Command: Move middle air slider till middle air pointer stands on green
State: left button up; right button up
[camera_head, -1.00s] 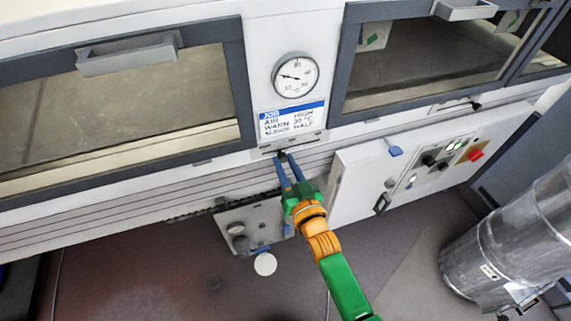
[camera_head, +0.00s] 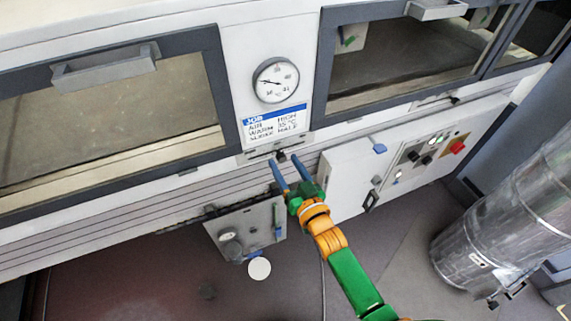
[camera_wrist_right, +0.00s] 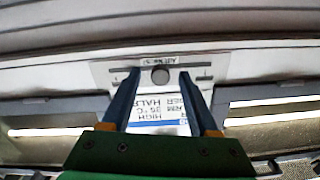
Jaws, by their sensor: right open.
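The middle air slider's dark knob (camera_head: 281,156) sits in a slot in a pale plate (camera_head: 246,158) under the job card. In the right wrist view the round knob (camera_wrist_right: 160,75) stands near the middle of the slot. My right gripper (camera_head: 283,160) is open, with one blue finger on each side of the knob and visible gaps between. In the wrist view its fingers (camera_wrist_right: 160,80) straddle the knob. A round gauge (camera_head: 276,80) with a dark pointer is above the card; no green shows on it. I cannot make out a separate air pointer. My left gripper is out of view.
The job card (camera_head: 272,124) reads AIR HIGH, though its lower lines are small. Framed windows flank the gauge. A control box (camera_head: 345,175) with buttons and a red knob projects at right. A grey box (camera_head: 243,225) hangs below left.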

jog(key=v, duration=0.6)
jog(key=shift+s+d, duration=0.2)
jog(key=shift+s, duration=0.15)
jog(key=s+d+f+g+h, duration=0.2)
jog(key=s+d+f+g, duration=0.3)
jog(key=f, duration=0.8)
jog(key=s+d+f+g+h, duration=0.15)
jog(key=s+f+g, duration=0.25)
jog(key=s+f, duration=0.65)
jog(key=s+d+f+g+h, duration=0.1)
jog(key=s+d+f+g, duration=0.2)
jog(key=s+f, duration=0.3)
jog(key=s+d+f+g+h, duration=0.1)
jog(key=s+d+f+g, duration=0.2)
jog(key=s, duration=0.9)
notch_tip(320, 180, down, 3)
jog(key=shift+s+f+g, duration=0.2)
jog(key=shift+s+g, duration=0.05)
jog(key=shift+g, duration=0.25)
